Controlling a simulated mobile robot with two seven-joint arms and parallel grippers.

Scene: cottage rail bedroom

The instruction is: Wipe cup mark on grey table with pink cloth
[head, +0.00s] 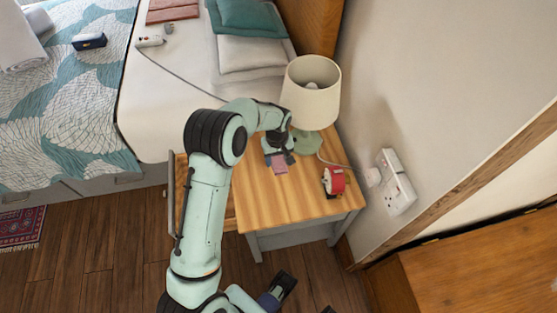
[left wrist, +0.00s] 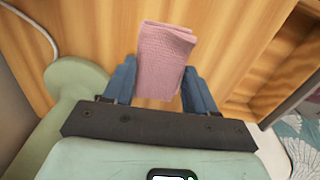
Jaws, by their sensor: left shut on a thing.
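The pink cloth (head: 279,164) is a small folded piece gripped in my left gripper (head: 278,155). In the left wrist view the cloth (left wrist: 165,60) sits between the two blue fingers, which are shut on it. The table (head: 265,205) has a striped wood top on a grey body. The cloth is low over the top near the lamp base; I cannot tell whether it touches the wood. No cup mark shows in either view; it may be hidden or too faint. A dark gripper part, seemingly of my right gripper (head: 283,287), shows at the bottom edge; its jaw is unclear.
A lamp (head: 311,95) with a cream shade and green base stands at the table's back. A red clock (head: 334,181) stands near the right edge. A cable runs to the wall socket (head: 397,182). The bed (head: 165,90) is left. The front tabletop is clear.

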